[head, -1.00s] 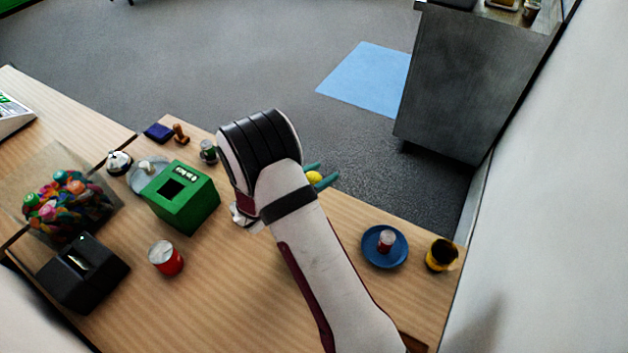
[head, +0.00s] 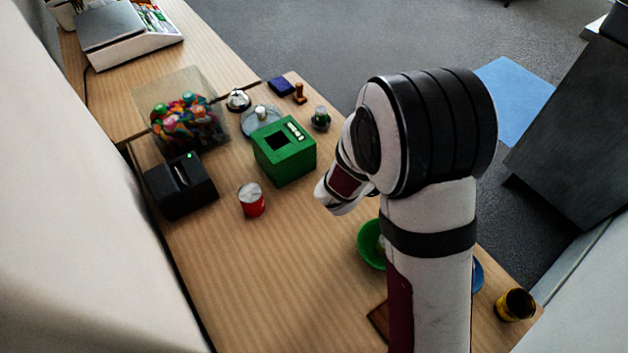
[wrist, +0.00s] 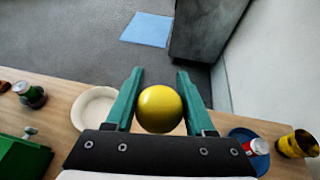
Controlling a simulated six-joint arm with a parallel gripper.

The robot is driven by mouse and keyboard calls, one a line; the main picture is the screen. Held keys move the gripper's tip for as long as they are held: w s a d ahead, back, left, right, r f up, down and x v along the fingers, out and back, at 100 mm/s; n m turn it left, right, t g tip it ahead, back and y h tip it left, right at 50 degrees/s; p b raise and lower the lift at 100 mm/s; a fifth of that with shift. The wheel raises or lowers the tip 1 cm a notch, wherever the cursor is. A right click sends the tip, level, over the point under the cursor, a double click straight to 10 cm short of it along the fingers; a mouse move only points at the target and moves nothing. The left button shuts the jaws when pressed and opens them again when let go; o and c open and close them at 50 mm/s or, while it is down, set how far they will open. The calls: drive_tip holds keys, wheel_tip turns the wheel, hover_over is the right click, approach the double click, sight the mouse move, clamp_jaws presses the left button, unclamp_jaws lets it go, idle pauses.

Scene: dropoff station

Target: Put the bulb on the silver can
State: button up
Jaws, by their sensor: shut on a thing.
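My gripper (wrist: 160,98) is shut on a smooth yellow ball-like thing (wrist: 159,109), held between its two green fingers. I cannot tell whether this is the bulb; no screw base shows. In the head view my arm hides the fingers and the yellow thing. No can is plainly all silver. A dark can with green (head: 320,118) stands at the back, also at the left in the wrist view (wrist: 31,95). A red can with a silver top (head: 251,200) stands mid-table.
A green box (head: 284,153), a glassy plate (head: 248,122), a bell (head: 238,100) and a black device (head: 180,187) stand left. A white plate (wrist: 93,111) lies beyond my gripper. A blue plate (wrist: 262,163) with a can and a yellow cup (wrist: 297,145) are right.

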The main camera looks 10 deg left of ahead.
drive_tip(key=s+a+r+n+t+y, duration=0.1)
drive_tip(key=a+r+n+y, duration=0.15)
drive_tip(key=a, duration=0.75)
drive_tip(key=s+a+r+n+t+y, duration=0.1)
drive_tip(key=s+a+r+n+y, duration=0.15)
drive_tip(key=a, duration=0.75)
hover_over(252, 201)
drive_tip(key=w, duration=0.5)
wheel_tip(252, 201, down, 7)
drive_tip(key=shift+w+a+f, duration=0.1)
drive_tip(key=shift+a+f, duration=0.05)
drive_tip(key=shift+f, duration=1)
drive_tip(key=shift+w+a+f, duration=0.1)
drive_tip(key=shift+f, duration=1)
drive_tip(key=shift+f, duration=0.1)
drive_tip(key=o, duration=1)
drive_tip(key=shift+o, duration=0.2)
